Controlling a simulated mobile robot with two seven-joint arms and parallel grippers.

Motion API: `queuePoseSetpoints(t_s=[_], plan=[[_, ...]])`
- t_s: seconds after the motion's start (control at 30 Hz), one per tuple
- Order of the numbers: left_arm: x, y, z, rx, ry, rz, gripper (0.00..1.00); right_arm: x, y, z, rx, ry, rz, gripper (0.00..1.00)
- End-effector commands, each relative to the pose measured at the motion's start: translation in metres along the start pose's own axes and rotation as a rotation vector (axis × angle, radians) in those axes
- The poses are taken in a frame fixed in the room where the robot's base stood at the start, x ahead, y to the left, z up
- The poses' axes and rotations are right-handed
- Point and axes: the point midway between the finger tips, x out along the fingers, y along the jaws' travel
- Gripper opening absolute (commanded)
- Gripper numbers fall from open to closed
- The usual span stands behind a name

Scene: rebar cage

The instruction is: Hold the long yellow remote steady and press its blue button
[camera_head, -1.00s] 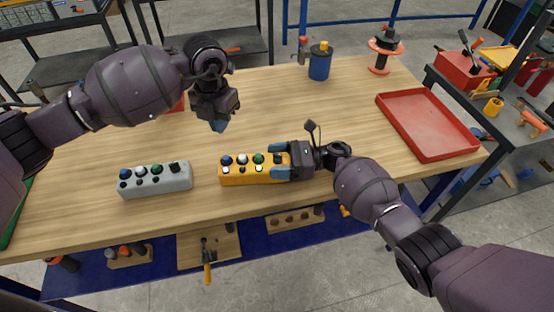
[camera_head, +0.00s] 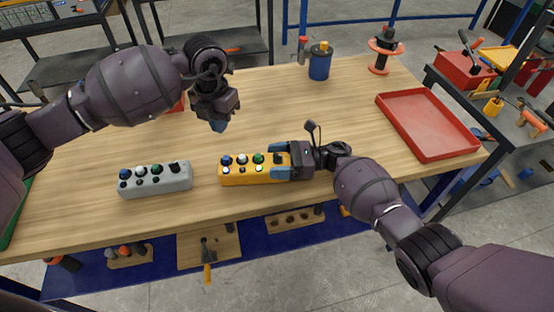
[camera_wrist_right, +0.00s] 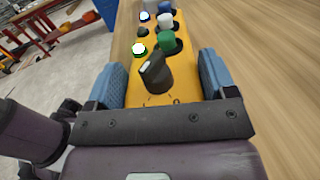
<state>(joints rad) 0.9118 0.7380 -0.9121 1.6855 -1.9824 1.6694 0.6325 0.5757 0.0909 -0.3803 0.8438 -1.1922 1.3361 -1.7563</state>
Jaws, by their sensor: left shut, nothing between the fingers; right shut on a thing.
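The long yellow remote (camera_head: 252,175) lies on the wooden table, with several buttons and a black knob on top. Its blue button (camera_head: 227,160) is at the left end; it also shows at the far end in the right wrist view (camera_wrist_right: 165,6). My right gripper (camera_head: 280,161) is shut on the right end of the remote, its blue fingers along both sides; it also shows in the right wrist view (camera_wrist_right: 160,85). My left gripper (camera_head: 219,125) is shut and empty, pointing down above the table, behind and above the remote's left end, apart from it.
A grey remote (camera_head: 155,182) with similar buttons lies left of the yellow one. A red tray (camera_head: 432,122) is at the right, a blue canister (camera_head: 320,63) at the back. A red object is partly hidden behind my left arm. The table's middle is clear.

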Motion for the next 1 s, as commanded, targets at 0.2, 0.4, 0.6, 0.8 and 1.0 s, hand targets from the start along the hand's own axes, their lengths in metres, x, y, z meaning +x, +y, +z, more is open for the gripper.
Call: queuePoseSetpoints(t_s=[0.2,0.4,0.6,0.8,1.0], plan=[[0.000,0.000,0.000,0.000,0.000,0.000,0.00,0.000,0.000,-0.001,0.002,0.001,0.000,0.40],[0.000,0.000,0.000,0.000,-0.001,-0.002,0.00,0.000,0.000,-0.001,0.002,0.001,0.000,0.40],[0.006,-0.006,-0.002,0.004,-0.057,-0.094,0.00,0.000,0.000,-0.001,0.003,0.001,0.000,0.40],[0.007,-0.014,-0.003,-0.001,-0.226,-0.300,0.00,0.000,0.000,-0.001,0.003,0.001,0.000,0.40],[-0.004,-0.009,-0.004,-0.029,-0.420,-0.460,0.00,0.000,0.000,-0.001,0.003,0.001,0.000,0.40]])
